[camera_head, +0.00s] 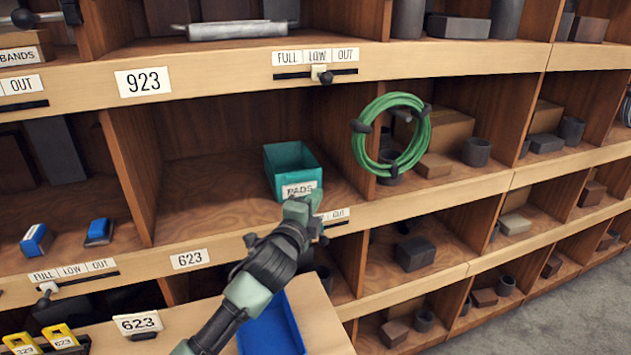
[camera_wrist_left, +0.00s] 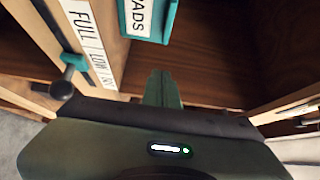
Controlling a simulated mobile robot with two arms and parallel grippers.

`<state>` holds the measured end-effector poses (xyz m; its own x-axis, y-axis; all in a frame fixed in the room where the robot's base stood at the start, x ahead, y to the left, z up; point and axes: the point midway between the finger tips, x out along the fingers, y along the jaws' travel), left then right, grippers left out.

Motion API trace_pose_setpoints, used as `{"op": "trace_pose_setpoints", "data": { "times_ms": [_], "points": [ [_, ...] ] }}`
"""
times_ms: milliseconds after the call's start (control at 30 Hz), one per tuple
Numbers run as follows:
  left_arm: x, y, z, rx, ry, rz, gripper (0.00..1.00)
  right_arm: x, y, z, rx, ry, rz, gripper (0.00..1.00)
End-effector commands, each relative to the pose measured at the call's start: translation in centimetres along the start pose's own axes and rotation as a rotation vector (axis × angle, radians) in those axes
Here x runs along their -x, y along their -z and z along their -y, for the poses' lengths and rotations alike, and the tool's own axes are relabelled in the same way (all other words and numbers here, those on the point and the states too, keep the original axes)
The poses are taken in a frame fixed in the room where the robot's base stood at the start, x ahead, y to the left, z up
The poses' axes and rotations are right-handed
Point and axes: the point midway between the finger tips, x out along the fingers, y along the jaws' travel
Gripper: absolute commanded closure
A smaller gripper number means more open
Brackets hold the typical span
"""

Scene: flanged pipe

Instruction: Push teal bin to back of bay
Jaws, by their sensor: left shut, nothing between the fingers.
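The teal bin (camera_head: 290,163) with a PADS label stands on the wooden floor of a bay above the 623 label, towards the bay's right side. There is bare shelf behind it. My left gripper (camera_head: 316,196) is shut and empty at the bin's front, by the label. I cannot tell whether it touches the bin. In the left wrist view the shut fingers (camera_wrist_left: 161,88) point into the bay, and part of the bin's front (camera_wrist_left: 150,20) shows at the top. My right gripper is not in view.
A FULL/LOW/OUT slider (camera_wrist_left: 75,65) sits on the shelf edge close to my left gripper. A green hose coil (camera_head: 391,133) hangs on the right. A blue tray (camera_head: 270,325) lies below on a wooden surface. The bay's left part is clear.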

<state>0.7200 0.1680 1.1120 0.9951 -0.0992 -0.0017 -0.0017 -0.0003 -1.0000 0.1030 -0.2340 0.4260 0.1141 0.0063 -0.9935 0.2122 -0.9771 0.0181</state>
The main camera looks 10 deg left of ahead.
Motion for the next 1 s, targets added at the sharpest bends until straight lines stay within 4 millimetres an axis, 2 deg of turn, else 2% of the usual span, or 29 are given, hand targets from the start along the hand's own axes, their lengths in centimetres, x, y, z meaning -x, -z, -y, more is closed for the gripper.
{"op": "trace_pose_setpoints", "data": {
  "times_ms": [33,167,200,400,1000],
  "points": [
    [-1.2,0.0,0.3,0.001,0.0,0.0,1.0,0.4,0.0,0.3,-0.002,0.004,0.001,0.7],
    [-3.6,0.1,0.2,0.0,0.0,0.0,1.0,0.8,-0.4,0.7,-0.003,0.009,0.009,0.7],
    [-4.1,-0.5,0.3,-0.002,-0.002,0.002,1.0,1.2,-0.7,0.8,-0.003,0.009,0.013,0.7],
    [-5.8,-2.3,0.1,-0.002,-0.001,0.0,1.0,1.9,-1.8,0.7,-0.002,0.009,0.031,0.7],
    [-6.7,-3.2,0.0,-0.002,0.0,-0.001,1.0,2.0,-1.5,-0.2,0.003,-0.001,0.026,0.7]
  ]
}}
